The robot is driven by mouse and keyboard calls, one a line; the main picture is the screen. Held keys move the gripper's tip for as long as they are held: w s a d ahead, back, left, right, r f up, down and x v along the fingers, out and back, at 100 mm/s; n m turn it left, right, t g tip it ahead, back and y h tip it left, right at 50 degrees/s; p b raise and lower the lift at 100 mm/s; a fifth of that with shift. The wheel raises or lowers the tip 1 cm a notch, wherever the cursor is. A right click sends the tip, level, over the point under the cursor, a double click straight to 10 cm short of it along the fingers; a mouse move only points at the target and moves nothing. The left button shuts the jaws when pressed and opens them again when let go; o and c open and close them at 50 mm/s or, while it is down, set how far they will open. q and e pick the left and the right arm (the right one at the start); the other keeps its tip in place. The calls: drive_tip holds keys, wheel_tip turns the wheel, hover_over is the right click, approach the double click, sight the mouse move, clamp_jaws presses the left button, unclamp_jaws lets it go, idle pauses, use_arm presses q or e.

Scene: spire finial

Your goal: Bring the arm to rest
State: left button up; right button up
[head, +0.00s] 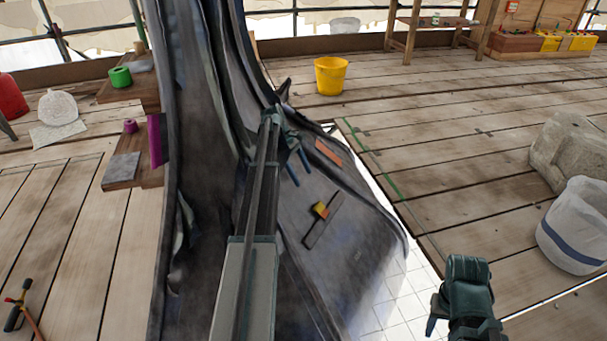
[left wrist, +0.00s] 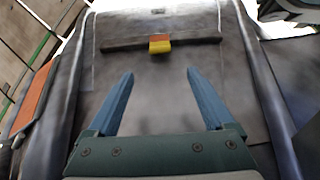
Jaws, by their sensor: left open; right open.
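My left arm (head: 262,215) reaches up from the bottom middle of the head view over the dark grey sheet-clad spire (head: 350,255). My left gripper (head: 300,174) is open above the sloping sheet. In the left wrist view its two blue fingers (left wrist: 160,74) stand apart with nothing between them. A dark bar with a yellow and orange block (head: 320,210) lies on the sheet beyond the fingertips, and the block also shows in the left wrist view (left wrist: 160,45). My right gripper (head: 440,318) is open at the lower right, apart from the spire and partly cut off by the frame.
An orange strip (head: 328,152) lies on the sheet near the left gripper. A yellow bucket (head: 330,76) stands behind on the planks. A white bucket (head: 575,228) and a stone block (head: 570,150) stand at right. Small ledges (head: 133,172) are left of the spire.

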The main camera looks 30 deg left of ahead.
use_arm(q)
drive_tip(key=shift+d, duration=0.1)
idle(0.3)
drive_tip(key=s+d+m+g+y+p, duration=0.1)
drive_tip(key=s+d+m, duration=0.2)
drive_tip(key=d, duration=0.6)
drive_tip(key=s+d+m+y+p, duration=0.1)
drive_tip(key=s+d+m, duration=0.15)
drive_tip(key=d, duration=0.65)
drive_tip(key=s+d+m+g+y, duration=0.15)
drive_tip(key=d+m, duration=0.25)
drive_tip(key=d, duration=0.5)
drive_tip(key=s+d+r+m+t+y+p, duration=0.2)
drive_tip(key=s+d+m+y+p, duration=0.1)
drive_tip(key=s+d+m, duration=1.3)
drive_tip(key=s+d+r+n+p, duration=0.1)
drive_tip(key=s+r+p, duration=0.1)
drive_tip(key=r+p, duration=1.7)
drive_tip(key=s+d+r+n+p, duration=0.1)
drive_tip(key=r+n+p, duration=0.1)
drive_tip(key=r+p, duration=1.6)
drive_tip(key=shift+s+r+p, duration=0.35)
drive_tip(key=shift+r, duration=0.25)
drive_tip(key=shift+c, duration=0.2)
